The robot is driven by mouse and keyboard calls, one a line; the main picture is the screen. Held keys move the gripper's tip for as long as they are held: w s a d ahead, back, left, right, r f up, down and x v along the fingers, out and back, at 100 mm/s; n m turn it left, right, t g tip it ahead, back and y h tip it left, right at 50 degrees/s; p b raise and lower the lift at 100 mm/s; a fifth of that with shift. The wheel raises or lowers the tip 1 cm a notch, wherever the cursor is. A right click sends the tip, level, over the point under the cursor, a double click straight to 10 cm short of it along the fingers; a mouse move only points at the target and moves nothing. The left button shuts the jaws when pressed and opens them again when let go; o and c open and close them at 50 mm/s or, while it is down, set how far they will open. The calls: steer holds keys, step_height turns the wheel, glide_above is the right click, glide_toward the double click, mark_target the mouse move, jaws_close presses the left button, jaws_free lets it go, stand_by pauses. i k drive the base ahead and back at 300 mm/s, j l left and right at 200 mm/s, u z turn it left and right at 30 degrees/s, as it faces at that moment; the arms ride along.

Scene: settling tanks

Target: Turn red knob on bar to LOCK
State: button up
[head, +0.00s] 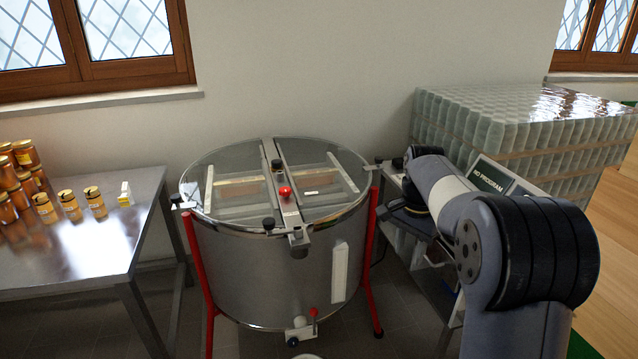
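The red knob (285,191) sits on the metal bar (290,212) that crosses the top of a round steel tank (270,270). A small pale label lies on the lid just right of the knob. I cannot read any LOCK mark or tell the knob's setting. My arm comes in from the right, and its dark far end (408,212) is right of the tank, apart from the knob. My gripper's fingers cannot be made out there, so I cannot tell whether they are open or shut.
Clear lid halves (235,180) flank the bar, with black knobs at the bar's ends. Red legs (193,262) hold the tank. A steel table (90,250) with honey jars (70,206) stands left. Wrapped jars (510,125) are stacked at right. A NO PROGRAM panel (488,177) is behind my arm.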

mark_target(284, 191)
steer(key=i+j+z, duration=0.2)
steer(key=j, duration=0.2)
steer(key=i+j+z, duration=0.2)
steer(key=j, duration=0.2)
steer(key=j+z, duration=0.2)
steer(key=j, duration=0.2)
steer(key=i+j+z, duration=0.2)
steer(key=j, duration=0.3)
steer(key=i+j, duration=0.1)
steer(key=j, duration=0.55)
steer(key=i+j, duration=0.1)
steer(key=j, duration=0.5)
steer(key=i+j, duration=0.1)
steer(key=j, duration=0.55)
steer(key=z, duration=0.05)
